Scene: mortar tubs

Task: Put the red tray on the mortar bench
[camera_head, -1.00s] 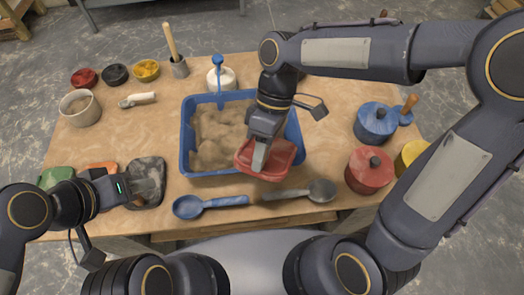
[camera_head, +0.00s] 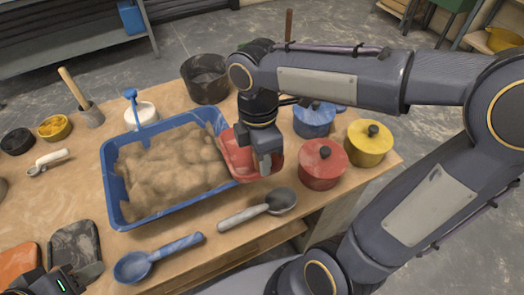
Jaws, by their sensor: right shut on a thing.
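The red tray (camera_head: 236,160) is gripped at its edge by my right gripper (camera_head: 266,165), which is shut on it. It hangs just right of the blue tub of mortar (camera_head: 118,212), close to the tub's right rim; I cannot tell whether it touches the bench. The wooden mortar bench (camera_head: 210,228) lies below, and the gripper covers part of the tray. My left gripper (camera_head: 85,276) is at the lower left edge, beside the dark tray (camera_head: 74,245), mostly cut off, so its jaws are unclear.
A red pot (camera_head: 322,170), a yellow pot (camera_head: 368,148) and a blue pot (camera_head: 314,122) stand to the right. A metal scoop (camera_head: 245,214) and a blue spoon (camera_head: 150,262) lie in front. A black bucket (camera_head: 206,80) stands behind. An orange tray (camera_head: 18,262) lies at the left.

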